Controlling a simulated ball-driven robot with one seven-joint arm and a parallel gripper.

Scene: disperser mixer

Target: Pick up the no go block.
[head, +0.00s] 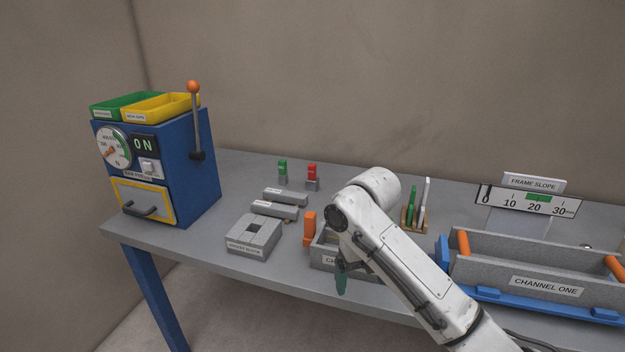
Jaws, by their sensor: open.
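A small grey block with a red top (312,172) stands upright toward the back of the grey table; it looks like the no go block, though no label on it can be read. A similar block with a green top (282,168) stands just left of it. My gripper (342,282) is open, low at the table's front, nearer the camera and to the right of both blocks. It is apart from them. My white arm hides part of it, and only a dark teal finger shows clearly.
Two grey bars (274,211), a grey block set (253,234) and an orange-handled piece (309,228) lie in front of the blocks. A blue machine (180,165) with a lever stands left. The channel one trough (545,285) stands right. Clear table lies behind the blocks.

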